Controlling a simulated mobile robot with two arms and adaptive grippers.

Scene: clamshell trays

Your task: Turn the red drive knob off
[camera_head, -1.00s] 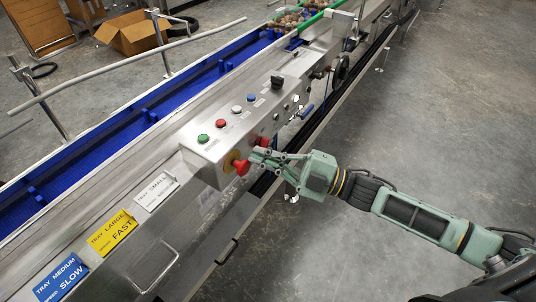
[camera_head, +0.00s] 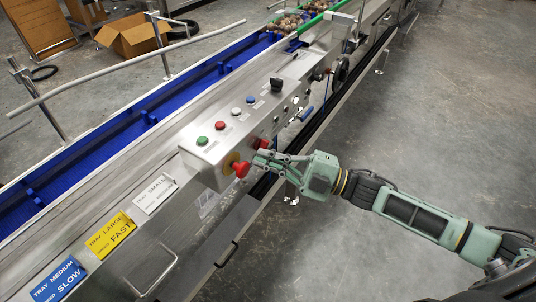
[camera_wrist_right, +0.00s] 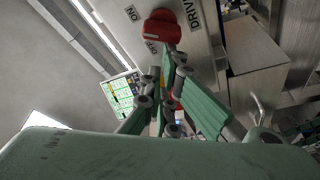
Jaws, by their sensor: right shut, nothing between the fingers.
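The red drive knob (camera_wrist_right: 161,27) is at the top of the right wrist view, on a metal panel beside the word DRIVE, with ON and OFF labels to its left. In the head view the knob (camera_head: 263,143) shows on the side of the control box, partly hidden by my gripper. My right gripper (camera_head: 258,156) is shut and empty, with its fingertips close to the knob. In the wrist view its fingertips (camera_wrist_right: 172,52) lie just below the knob; whether they touch it I cannot tell. My left gripper is out of view.
A red mushroom button (camera_head: 241,169) on a yellow disc sits close to my fingertips. The control box (camera_head: 213,155) carries green, red, white and blue buttons and a black switch (camera_head: 277,84) on top. A blue conveyor (camera_head: 120,136) runs behind. The floor at right is clear.

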